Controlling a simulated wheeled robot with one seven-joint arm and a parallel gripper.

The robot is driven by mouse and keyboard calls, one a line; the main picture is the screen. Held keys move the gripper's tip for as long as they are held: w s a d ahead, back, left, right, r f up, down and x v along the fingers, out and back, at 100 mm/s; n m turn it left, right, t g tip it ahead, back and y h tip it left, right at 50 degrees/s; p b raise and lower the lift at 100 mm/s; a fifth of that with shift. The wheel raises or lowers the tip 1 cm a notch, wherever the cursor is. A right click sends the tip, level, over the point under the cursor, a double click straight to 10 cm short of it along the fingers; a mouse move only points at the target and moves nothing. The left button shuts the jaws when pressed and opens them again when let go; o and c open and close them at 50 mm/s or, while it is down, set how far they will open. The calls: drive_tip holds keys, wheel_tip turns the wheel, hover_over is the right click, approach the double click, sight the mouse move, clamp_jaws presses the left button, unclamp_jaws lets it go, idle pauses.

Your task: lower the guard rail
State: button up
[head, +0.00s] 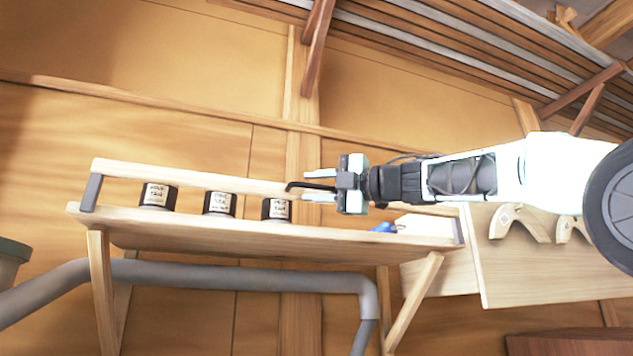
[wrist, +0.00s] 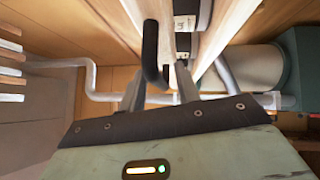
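The guard rail (head: 200,175) is a pale wooden bar along the front of a wall shelf (head: 200,230). It stands above the board on a grey end arm (head: 90,192) at the left. A black bent handle (head: 305,186) is near its middle and also shows in the wrist view (wrist: 150,45). My gripper (head: 320,186) comes in from the right, in front of the rail. Its fingers are apart, with the handle's near end between them and a gap on both sides in the wrist view (wrist: 158,76). My gripper hides part of the rail.
Several dark labelled jars, such as the left one (head: 158,195), stand on the shelf behind the rail. A blue object (head: 383,227) lies at its right. A grey pipe (head: 240,278) runs below. Long boards (head: 430,45) are racked overhead.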

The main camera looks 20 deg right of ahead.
clamp_jaws()
drive_tip(key=shift+f, duration=0.1)
